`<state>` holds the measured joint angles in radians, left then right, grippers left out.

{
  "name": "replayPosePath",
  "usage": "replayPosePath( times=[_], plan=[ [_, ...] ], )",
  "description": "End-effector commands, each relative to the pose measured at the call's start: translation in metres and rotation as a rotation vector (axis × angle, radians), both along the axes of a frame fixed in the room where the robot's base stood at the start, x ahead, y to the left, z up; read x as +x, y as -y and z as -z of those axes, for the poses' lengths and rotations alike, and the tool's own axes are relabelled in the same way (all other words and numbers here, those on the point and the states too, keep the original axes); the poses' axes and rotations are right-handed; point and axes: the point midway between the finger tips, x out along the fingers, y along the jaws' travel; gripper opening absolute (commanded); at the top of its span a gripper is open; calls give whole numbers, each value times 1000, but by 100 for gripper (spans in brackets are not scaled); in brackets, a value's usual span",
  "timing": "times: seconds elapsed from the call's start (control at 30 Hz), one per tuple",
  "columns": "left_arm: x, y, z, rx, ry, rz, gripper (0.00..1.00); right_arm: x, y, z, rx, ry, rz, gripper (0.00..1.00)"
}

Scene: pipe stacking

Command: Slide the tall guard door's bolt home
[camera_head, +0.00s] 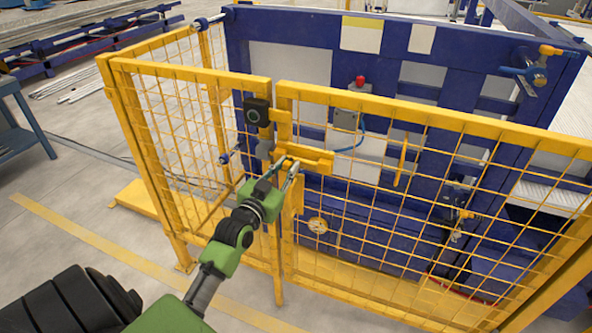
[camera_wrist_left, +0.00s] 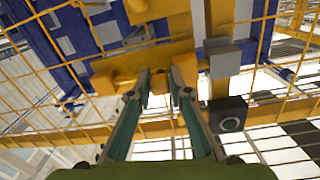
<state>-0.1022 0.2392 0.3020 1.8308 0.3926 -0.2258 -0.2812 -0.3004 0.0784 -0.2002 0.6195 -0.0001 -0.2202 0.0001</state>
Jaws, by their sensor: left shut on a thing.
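The tall guard door (camera_head: 385,107) is a yellow frame with wire mesh, standing upright at the right of the neighbouring mesh panel. Its yellow bolt assembly (camera_head: 318,158) sits at the door's left edge, near the gap; it also shows in the left wrist view (camera_wrist_left: 112,70). My left gripper (camera_head: 287,165) is at the left end of this assembly, with its fingers (camera_wrist_left: 160,82) on a small yellow part, seemingly the bolt's handle. The fingers hide much of that part. How far the bolt reaches across the gap is unclear. My right gripper is in neither view.
A black box with a round face (camera_head: 257,113) is on the left panel's edge, just above the bolt. A grey block (camera_head: 265,149) sits below it. A blue machine (camera_head: 290,35) stands behind the mesh. The floor at the left (camera_head: 60,180) is mostly clear.

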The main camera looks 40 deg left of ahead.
Motion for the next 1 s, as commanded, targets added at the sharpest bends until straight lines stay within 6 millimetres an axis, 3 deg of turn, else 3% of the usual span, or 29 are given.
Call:
replayPosePath(
  times=[0.27, 0.3, 0.67, 0.77, 1.0],
  plan=[
    [-1, -6, -1, 3, 1, -9, 0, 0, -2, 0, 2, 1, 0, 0],
    [-1, -6, -1, 3, 1, -9, 26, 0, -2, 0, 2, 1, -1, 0],
    [-5, -3, 0, 2, 0, -7, 26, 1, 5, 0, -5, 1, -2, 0],
    [-16, -1, 1, 2, -2, -6, 26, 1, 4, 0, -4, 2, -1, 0],
    [-65, 8, 2, 2, -4, -7, 26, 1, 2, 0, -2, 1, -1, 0]
  ],
)
